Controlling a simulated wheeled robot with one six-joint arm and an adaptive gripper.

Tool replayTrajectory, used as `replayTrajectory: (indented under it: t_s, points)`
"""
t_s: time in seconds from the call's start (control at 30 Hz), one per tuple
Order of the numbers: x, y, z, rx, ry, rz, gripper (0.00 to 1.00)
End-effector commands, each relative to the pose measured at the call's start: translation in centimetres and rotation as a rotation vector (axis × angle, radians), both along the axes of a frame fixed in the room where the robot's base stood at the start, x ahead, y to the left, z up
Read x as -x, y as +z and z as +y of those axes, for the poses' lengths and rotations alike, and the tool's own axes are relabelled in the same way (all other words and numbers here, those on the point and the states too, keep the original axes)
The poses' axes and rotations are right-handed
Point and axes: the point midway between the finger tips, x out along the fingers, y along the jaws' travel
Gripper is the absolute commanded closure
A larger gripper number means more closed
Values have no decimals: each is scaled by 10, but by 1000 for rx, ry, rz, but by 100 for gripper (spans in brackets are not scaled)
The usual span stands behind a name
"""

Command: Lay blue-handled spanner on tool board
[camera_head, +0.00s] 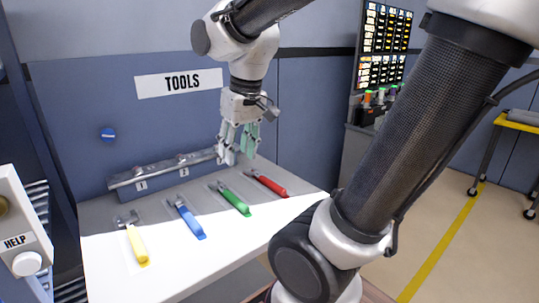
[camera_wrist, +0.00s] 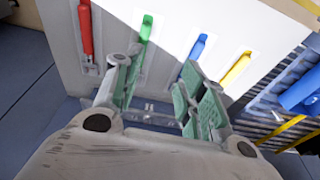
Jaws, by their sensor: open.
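The blue-handled spanner (camera_head: 191,222) lies flat on the tool board (camera_head: 215,250), between the yellow-handled spanner (camera_head: 138,245) and the green-handled one (camera_head: 235,202). The red-handled spanner (camera_head: 269,185) lies at the right end of the row. In the wrist view the blue handle (camera_wrist: 197,47) shows beyond my right finger, which partly covers that spanner's head end. My gripper (camera_head: 238,148) hangs over the back of the board, apart from every spanner. In the wrist view my gripper (camera_wrist: 160,78) is open, with nothing between its fingers.
A grey rail (camera_head: 165,172) runs along the back of the board, under the TOOLS sign (camera_head: 180,83) on the wall. A HELP button box (camera_head: 22,235) stands at the left. A bright blue object (camera_wrist: 300,92) shows at the right of the wrist view. The board's front strip is bare.

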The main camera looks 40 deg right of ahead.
Motion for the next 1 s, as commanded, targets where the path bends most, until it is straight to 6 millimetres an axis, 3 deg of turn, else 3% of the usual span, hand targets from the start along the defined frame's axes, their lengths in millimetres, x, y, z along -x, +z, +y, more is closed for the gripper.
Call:
replayTrajectory:
  t_s: [0.1,0.3,1.0]
  points:
    - [41,5,-23,11,-9,-79,59]
    - [75,1,-38,31,-8,-140,59]
    - [79,1,-39,34,-7,-146,59]
